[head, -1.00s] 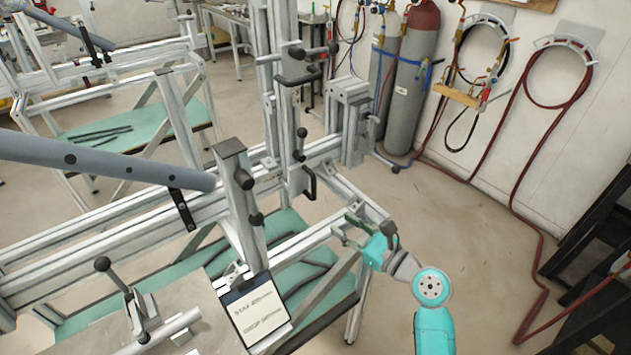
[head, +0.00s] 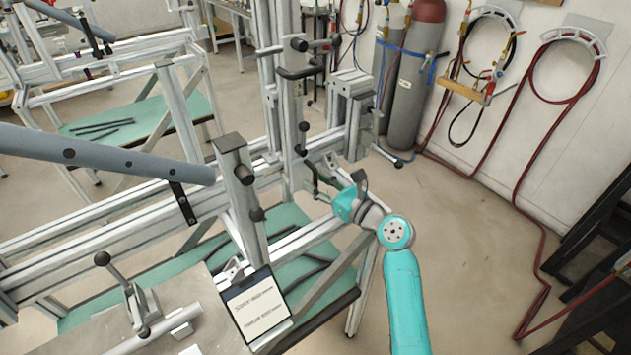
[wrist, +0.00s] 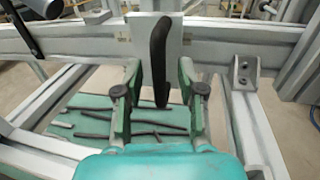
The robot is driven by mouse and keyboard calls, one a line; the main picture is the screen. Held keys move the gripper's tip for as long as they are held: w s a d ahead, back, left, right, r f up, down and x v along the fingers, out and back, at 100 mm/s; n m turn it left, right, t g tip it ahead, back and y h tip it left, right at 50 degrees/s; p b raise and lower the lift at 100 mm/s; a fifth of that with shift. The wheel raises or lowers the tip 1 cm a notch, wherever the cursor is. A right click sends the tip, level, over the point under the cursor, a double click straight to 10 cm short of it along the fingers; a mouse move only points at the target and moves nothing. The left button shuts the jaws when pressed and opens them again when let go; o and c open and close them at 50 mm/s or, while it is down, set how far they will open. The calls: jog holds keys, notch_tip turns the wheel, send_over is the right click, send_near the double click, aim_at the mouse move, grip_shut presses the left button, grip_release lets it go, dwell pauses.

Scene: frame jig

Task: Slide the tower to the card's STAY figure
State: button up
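The tower (head: 270,110) is an upright aluminium profile with black handles and knobs, standing on the horizontal rail of the frame. My gripper (head: 326,193) is at its lower black handle in the head view. In the wrist view my gripper (wrist: 160,100) is open, with one green finger on each side of the upright black handle (wrist: 159,50). Gaps show between fingers and handle; contact cannot be seen. The white card (head: 257,308) on a dark clipboard stands at the front; its two lines of writing are too small to read for figures.
A thick grey tube (head: 100,155) crosses at left. A clamp lever (head: 125,290) stands on the front metal plate. A green shelf (head: 300,255) with dark bars lies below the rails. Gas cylinders (head: 412,80) stand behind.

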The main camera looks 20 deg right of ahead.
jog(key=shift+w+a, duration=0.25)
jog(key=shift+w, duration=0.2)
grip_shut()
jog(key=shift+s+a, duration=0.2)
jog(key=shift+a, duration=0.3)
jog(key=shift+s+a, duration=0.15)
jog(key=shift+a, duration=0.35)
grip_release()
jog(key=shift+d, duration=0.1)
jog(key=v, duration=1.2)
